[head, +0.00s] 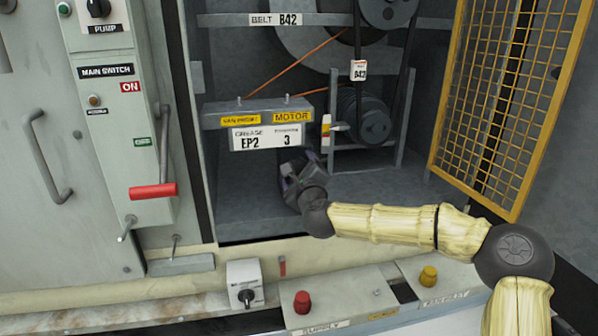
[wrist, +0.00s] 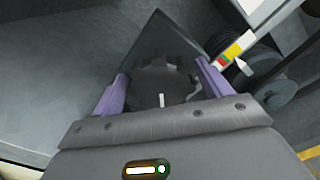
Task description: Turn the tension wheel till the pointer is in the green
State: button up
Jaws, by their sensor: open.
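The tension wheel (wrist: 165,75), dark and round with a notched rim and a small white mark, shows between my gripper's fingers in the wrist view. My gripper (wrist: 163,84) is open, with one purple finger on each side of the wheel; I cannot tell whether they touch it. In the head view my gripper (head: 300,172) is inside the cabinet below the motor plate and hides the wheel. The coloured scale (head: 326,131) stands right of that plate, with a pale pointer (head: 340,127) at its right. The scale (wrist: 230,55) and pointer (wrist: 243,66) also show in the wrist view; the pointer's exact colour zone is unclear.
The motor plate (head: 268,116) and labels hang above my gripper. Belt pulleys (head: 372,122) stand at the right behind a metal frame (head: 408,135). A yellow mesh guard door (head: 510,95) stands open at the right. A red-handled main switch (head: 153,191) is at the left.

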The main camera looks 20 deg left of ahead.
jog(key=shift+s, duration=0.1)
jog(key=v, duration=1.7)
jog(key=shift+d, duration=0.2)
jog(key=shift+f, duration=0.15)
